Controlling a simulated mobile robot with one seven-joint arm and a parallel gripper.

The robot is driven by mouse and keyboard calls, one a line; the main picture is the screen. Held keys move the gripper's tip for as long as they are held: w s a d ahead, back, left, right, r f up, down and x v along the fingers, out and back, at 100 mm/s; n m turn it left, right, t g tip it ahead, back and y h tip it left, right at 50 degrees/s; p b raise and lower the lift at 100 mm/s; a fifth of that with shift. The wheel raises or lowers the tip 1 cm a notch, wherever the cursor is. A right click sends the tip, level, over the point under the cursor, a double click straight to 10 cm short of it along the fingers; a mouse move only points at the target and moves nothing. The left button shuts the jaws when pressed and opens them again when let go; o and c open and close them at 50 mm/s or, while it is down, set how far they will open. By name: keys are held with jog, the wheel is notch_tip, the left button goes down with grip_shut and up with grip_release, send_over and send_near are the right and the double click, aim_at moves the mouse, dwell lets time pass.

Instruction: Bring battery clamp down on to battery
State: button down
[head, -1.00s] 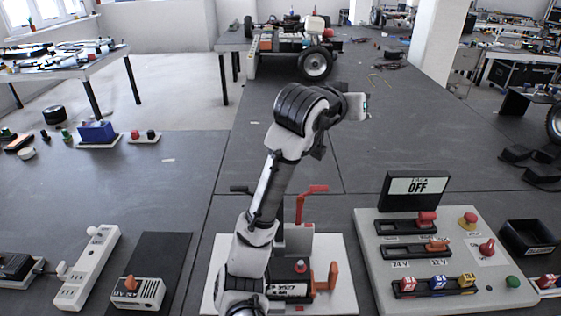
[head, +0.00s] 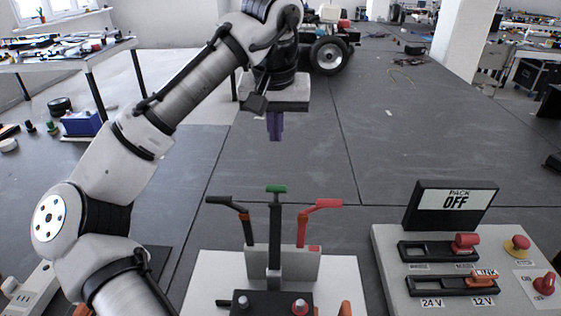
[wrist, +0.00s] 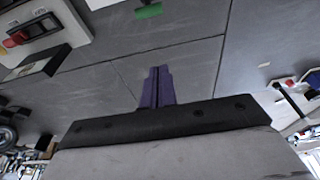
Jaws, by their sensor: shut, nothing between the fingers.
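The black battery (head: 262,304) sits at the bottom edge of the head view on a white board, with a red terminal on its right; its lower part is cut off. Behind it stands an upright black lever with a green tip (head: 276,189), which looks like the battery clamp; it is raised. The green tip also shows at the top of the wrist view (wrist: 148,11). My gripper (head: 275,136) points down, its purple fingers together and empty, above and apart from the green tip in the picture. The fingers also show in the wrist view (wrist: 157,90).
A black-handled lever (head: 222,200) and a red-handled lever (head: 322,204) stand on either side of the green-tipped one. The floor behind the levers is clear.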

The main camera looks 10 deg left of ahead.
notch_tip(320, 180, down, 9)
jog(key=s+p, duration=0.2)
jog(key=shift+d+p, duration=0.2)
jog(key=shift+p, duration=0.1)
dwell(0.6)
